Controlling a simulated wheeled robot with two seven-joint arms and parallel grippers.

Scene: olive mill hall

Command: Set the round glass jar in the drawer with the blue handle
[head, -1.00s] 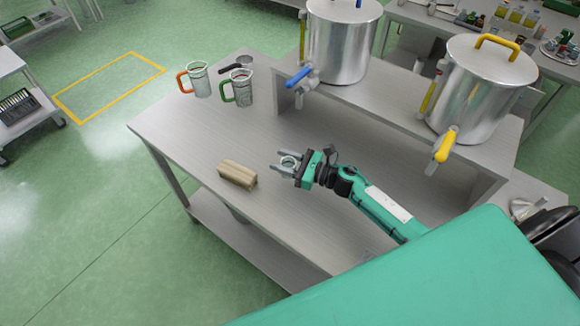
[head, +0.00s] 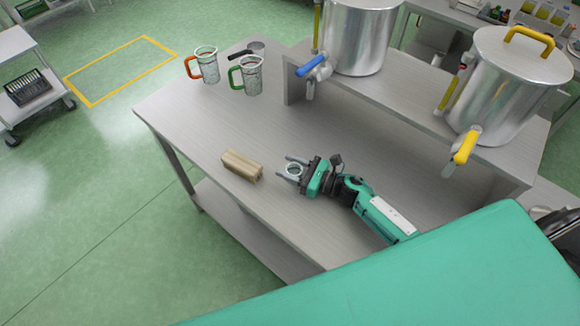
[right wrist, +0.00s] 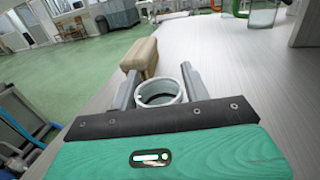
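The round glass jar (head: 293,170) is a small clear ring-shaped vessel between the fingers of my right gripper (head: 291,168), above the grey steel table. Whether the jar's base touches the table is hard to tell. No drawer with a blue handle shows in these frames. My left gripper is not in view.
A tan block (head: 242,166) lies just left of the jar on the table (head: 190,125). Orange-handled (head: 206,66) and green-handled (head: 250,76) glass jugs stand at the back left. Steel vats with blue (head: 312,66) and yellow (head: 465,146) taps stand on a raised shelf.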

